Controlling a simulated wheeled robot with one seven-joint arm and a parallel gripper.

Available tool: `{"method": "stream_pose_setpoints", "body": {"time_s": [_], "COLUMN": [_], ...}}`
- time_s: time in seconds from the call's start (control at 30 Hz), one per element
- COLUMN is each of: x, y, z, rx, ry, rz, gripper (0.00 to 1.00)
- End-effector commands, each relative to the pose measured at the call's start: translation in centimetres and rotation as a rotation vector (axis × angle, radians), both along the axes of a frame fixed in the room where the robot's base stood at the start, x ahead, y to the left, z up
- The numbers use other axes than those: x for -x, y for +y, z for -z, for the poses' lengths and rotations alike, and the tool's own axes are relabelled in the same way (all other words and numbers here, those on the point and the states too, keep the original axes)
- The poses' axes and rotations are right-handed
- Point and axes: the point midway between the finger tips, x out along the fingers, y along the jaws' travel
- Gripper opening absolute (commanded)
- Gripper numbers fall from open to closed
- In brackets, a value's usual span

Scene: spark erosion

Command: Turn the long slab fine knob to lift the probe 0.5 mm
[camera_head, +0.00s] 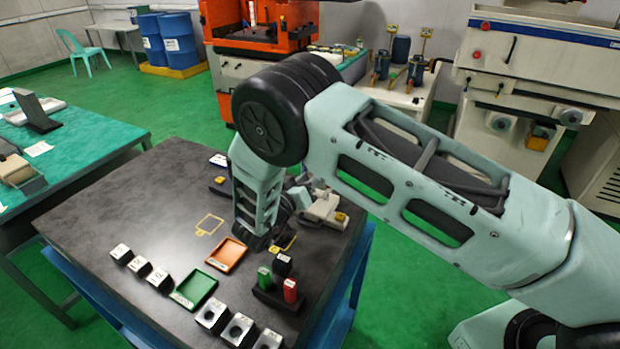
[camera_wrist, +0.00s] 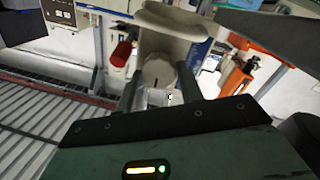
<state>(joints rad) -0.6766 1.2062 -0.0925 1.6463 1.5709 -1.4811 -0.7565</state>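A beige and grey instrument (camera_head: 325,209) with a small yellow part stands on the dark table, just right of my wrist in the head view. My wrist hides part of it. In the wrist view, a pale, round, knob-like part (camera_wrist: 159,70) lies between my dark fingers, below a wider beige body (camera_wrist: 172,20). My gripper (camera_wrist: 159,76) has its fingers apart, one on each side of this part. I cannot tell whether they touch it. Its fingertips are hidden by my arm in the head view. I cannot make out a probe or a scale reading.
The dark table (camera_head: 95,215) holds an orange tray (camera_head: 226,254), a green tray (camera_head: 194,288), several black blocks (camera_head: 158,278), and a rack with green and red pieces (camera_head: 290,290). The table's left part is clear. A green-topped bench (camera_head: 85,147) stands left.

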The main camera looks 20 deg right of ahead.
Motion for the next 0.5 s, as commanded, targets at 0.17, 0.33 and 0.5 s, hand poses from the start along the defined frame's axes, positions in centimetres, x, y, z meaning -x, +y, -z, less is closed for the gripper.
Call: {"method": "stream_pose_setpoints", "body": {"time_s": [0.17,0.33,0.5], "x": [0.01,0.02,0.01], "y": [0.02,0.01,0.0], "z": [0.0,0.11,0.25], "rx": [0.0,-0.012,-0.054], "ry": [0.0,-0.011,-0.053], "rz": [-0.001,0.0,0.0], "gripper": [0.14,0.14,0.14]}}
